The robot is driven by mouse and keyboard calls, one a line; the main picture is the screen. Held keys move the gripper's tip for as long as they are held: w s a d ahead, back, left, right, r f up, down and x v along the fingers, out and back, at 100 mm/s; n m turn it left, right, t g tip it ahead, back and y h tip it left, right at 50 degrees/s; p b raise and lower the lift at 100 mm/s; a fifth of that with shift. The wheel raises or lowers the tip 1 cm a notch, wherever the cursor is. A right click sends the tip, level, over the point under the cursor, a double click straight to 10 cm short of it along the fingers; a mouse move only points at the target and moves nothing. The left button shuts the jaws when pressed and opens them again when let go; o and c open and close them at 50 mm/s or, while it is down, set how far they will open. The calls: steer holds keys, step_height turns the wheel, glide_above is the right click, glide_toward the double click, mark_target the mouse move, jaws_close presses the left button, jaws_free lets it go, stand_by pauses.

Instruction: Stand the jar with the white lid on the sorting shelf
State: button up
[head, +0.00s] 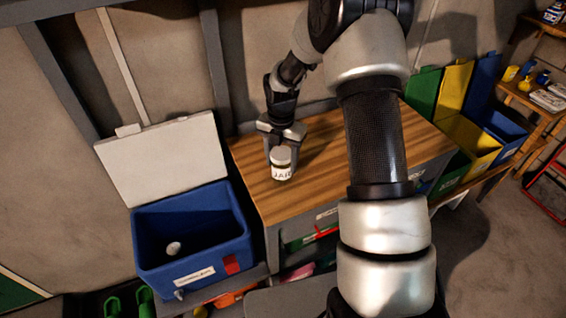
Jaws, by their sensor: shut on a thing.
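The jar (282,172) has a pale, whitish lid and a white label with dark lettering. It is upright at the left part of the wooden worktop. My gripper (281,148) points down over it from behind and is shut on it. The fingers are partly hidden behind the jar. I cannot tell whether the jar's base touches the wood or is slightly above it. No shelf in view can be surely read as the sorting shelf; a wooden shelf unit (548,106) with small containers stands at the far right.
A blue cooler box (190,238) with its white lid (163,160) raised stands left of the wooden worktop (260,205); a small white object lies inside. Green, yellow (470,140) and blue bins stand right of the worktop. My arm hides its middle. Grey floor shows at lower right.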

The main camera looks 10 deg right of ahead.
steer(key=shift+f, duration=0.9)
steer(key=o, duration=1.2)
steer(key=shift+c, duration=0.2)
